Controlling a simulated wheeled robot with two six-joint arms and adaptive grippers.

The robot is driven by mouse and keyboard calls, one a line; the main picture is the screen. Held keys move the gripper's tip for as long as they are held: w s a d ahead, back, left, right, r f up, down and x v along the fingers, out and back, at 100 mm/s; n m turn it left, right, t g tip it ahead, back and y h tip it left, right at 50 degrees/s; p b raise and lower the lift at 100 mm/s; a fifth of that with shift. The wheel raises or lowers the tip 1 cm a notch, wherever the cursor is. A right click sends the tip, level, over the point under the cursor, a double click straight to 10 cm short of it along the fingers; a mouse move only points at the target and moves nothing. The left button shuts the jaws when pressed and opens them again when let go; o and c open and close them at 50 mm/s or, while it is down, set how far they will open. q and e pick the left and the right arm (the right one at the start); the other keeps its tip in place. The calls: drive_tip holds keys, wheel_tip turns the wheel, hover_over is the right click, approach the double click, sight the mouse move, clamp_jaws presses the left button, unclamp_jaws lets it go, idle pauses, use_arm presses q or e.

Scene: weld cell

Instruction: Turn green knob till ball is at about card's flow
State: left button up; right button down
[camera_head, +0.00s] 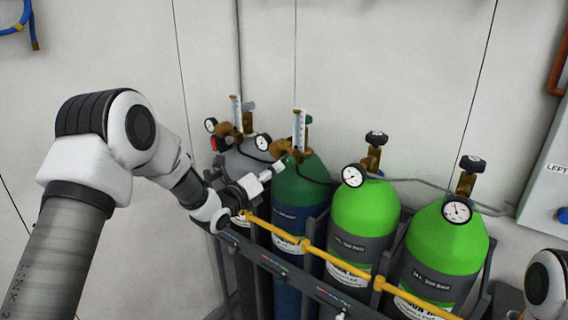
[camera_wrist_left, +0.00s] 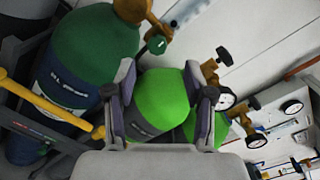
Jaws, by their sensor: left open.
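My left gripper (camera_head: 262,180) is in front of the dark green cylinder (camera_head: 301,181), below its valve. In the left wrist view its two fingers (camera_wrist_left: 162,108) are spread with nothing between them; a bright green cylinder shows behind the gap. A green knob (camera_wrist_left: 157,44) shows above the fingers, beside the dark green cylinder's brass fitting, apart from them. In the head view the knob (camera_head: 308,120) is small, beside a clear upright flow tube (camera_head: 299,130). A second flow tube (camera_head: 235,112) stands on the grey cylinder. The ball and card cannot be made out. My right gripper is out of view.
Two bright green cylinders (camera_head: 363,217) (camera_head: 447,240) with gauges and black knobs stand to the right. A yellow bar (camera_head: 334,261) crosses the rack front. A grey cabinet (camera_head: 548,170) is at the right edge. The wall stands close behind the cylinders.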

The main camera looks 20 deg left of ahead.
sight(288, 162)
use_arm(q)
drive_tip(key=p+x, duration=0.1)
drive_tip(key=x, duration=0.1)
drive_tip(key=p+x, duration=0.1)
drive_tip(key=x, duration=0.3)
drive_tip(key=shift+w+d+f+p, duration=0.1)
drive_tip(key=shift+w+f+p, duration=0.15)
drive_tip(key=shift+w+p, duration=0.15)
drive_tip(key=shift+w+d+f, duration=0.1)
drive_tip(key=shift+w+d, duration=0.05)
drive_tip(key=shift+w, duration=0.1)
clamp_jaws()
